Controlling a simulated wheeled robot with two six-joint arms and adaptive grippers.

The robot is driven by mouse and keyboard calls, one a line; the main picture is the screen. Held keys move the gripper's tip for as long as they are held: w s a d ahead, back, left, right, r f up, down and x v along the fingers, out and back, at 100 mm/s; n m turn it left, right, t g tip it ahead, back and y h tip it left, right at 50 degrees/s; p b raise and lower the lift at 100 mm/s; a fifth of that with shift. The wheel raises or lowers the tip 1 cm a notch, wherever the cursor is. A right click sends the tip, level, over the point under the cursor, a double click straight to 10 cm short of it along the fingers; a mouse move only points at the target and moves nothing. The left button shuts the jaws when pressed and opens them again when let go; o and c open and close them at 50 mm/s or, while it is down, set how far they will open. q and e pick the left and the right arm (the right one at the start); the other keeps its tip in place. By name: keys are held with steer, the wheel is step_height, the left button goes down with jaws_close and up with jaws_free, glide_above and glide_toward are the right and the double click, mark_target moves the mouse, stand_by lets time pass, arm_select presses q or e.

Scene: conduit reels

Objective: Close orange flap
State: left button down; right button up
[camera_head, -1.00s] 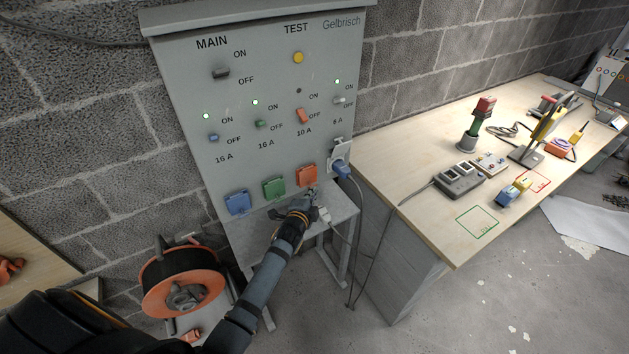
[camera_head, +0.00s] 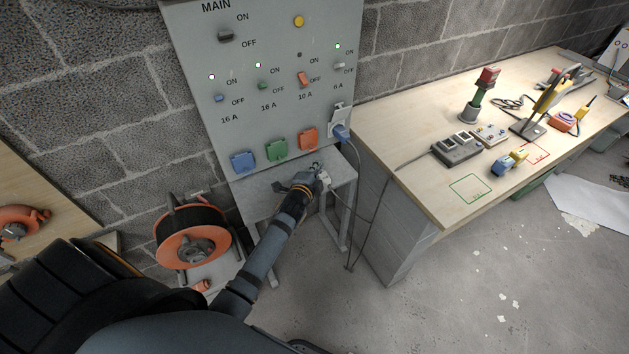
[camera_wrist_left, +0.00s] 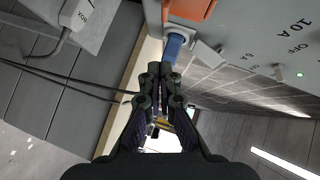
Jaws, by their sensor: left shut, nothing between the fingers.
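The orange flap (camera_head: 308,138) is at the right end of the row of three coloured flaps low on the grey panel. It looks down over its socket, like the blue flap (camera_head: 243,162) and the green flap (camera_head: 277,150). Part of the orange flap also shows at the top edge of the left wrist view (camera_wrist_left: 190,8). My left gripper (camera_head: 318,171) is below the orange flap, apart from it, over the panel's shelf. Its fingers (camera_wrist_left: 160,70) are shut with nothing between them. My right gripper is not in view.
A pale plug (camera_head: 324,179) with a cable is on the shelf beside my left gripper. A blue plug (camera_head: 341,133) sits in the socket right of the orange flap, its cable hanging down. The workbench (camera_head: 410,185) stands right; a cable reel (camera_head: 193,236) stands left.

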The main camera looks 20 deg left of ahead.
arm_select(q)
steer(key=s, duration=0.7)
steer(key=s+a+f+n+g, duration=0.1)
steer(key=s+f+n+g, duration=0.35)
steer(key=f, duration=0.95)
steer(key=s+f+n+g, duration=0.2)
steer(key=s+f, duration=0.6)
steer(key=f, duration=0.6)
steer(key=s+a+f+n+g, duration=0.1)
steer(key=s+f, duration=0.4)
steer(key=s, duration=0.5)
steer(key=s+a+f+n+g, duration=0.1)
steer(key=s+f+n+g, duration=0.3)
steer(key=s, duration=0.6)
steer(key=s+a+f+n+g, duration=0.1)
steer(key=s+f+n+g, duration=0.1)
steer(key=s+f, duration=0.5)
steer(key=s, duration=0.3)
steer(key=shift+a+f+h, duration=0.2)
steer(key=shift+a+h, duration=0.1)
steer(key=shift+a, duration=0.05)
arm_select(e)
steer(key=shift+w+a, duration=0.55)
arm_select(q)
steer(key=shift+g, duration=0.25)
